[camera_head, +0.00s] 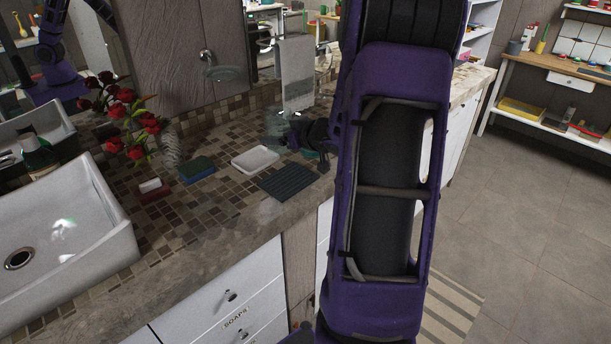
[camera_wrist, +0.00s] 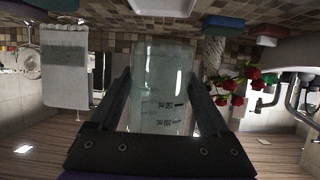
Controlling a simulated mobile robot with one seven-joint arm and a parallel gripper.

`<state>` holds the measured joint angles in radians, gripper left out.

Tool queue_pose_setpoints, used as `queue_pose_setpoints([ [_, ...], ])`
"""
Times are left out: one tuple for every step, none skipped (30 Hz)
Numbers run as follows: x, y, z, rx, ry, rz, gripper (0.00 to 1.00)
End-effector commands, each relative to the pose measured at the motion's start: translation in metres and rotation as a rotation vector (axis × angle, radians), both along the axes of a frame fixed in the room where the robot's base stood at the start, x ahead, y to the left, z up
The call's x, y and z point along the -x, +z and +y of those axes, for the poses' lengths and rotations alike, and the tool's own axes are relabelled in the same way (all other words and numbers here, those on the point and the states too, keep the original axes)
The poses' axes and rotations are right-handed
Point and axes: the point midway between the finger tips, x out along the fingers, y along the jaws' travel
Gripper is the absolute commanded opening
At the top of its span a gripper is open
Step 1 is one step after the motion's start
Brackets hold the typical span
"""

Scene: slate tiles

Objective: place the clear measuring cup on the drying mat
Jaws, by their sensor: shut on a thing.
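The clear measuring cup (camera_wrist: 163,95), see-through with dark printed markings, is between the two dark fingers of my gripper (camera_wrist: 160,76) in the wrist view. My gripper is shut on it. In the head view the cup (camera_head: 277,123) is faint at the fingertips of my gripper (camera_head: 294,128), left of my arm and toward the back of the counter. The drying mat (camera_head: 287,183) is a dark ribbed rectangle near the counter's front edge, below the cup in the picture. My arm covers part of the counter to the right.
A white tray (camera_head: 255,159) lies beside the mat on its left. A grey towel (camera_head: 295,75) hangs behind.

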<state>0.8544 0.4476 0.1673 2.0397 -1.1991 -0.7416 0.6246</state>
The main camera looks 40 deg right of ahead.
Motion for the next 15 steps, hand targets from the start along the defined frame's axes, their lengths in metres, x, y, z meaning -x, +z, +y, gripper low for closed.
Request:
queue_pose_setpoints([
  [0.001,-0.001,-0.001,-0.001,0.0,-0.001,0.06],
  [0.001,-0.002,-0.002,-0.001,0.001,-0.001,0.06],
  [0.002,-0.002,-0.002,-0.001,0.001,-0.002,0.06],
  [0.002,-0.002,-0.003,-0.001,0.001,-0.002,0.06],
  [0.002,-0.004,-0.003,-0.002,0.001,-0.002,0.06],
  [0.003,-0.007,-0.003,-0.003,0.001,-0.002,0.06],
  [0.003,-0.011,-0.003,-0.004,0.002,-0.001,0.06],
  [0.003,-0.017,-0.003,-0.006,0.001,0.0,0.06],
  [0.003,-0.025,-0.003,-0.006,0.001,0.001,0.06],
  [0.003,-0.031,-0.003,-0.007,0.0,0.0,0.06],
  [0.003,-0.038,-0.003,-0.007,0.0,0.001,0.06],
  [0.003,-0.045,-0.003,-0.008,0.0,0.001,0.06],
  [0.003,-0.05,-0.003,-0.005,0.0,0.001,0.06],
  [0.003,-0.055,-0.003,-0.005,0.0,0.001,0.06],
  [0.003,-0.06,-0.003,-0.004,0.0,0.0,0.06],
])
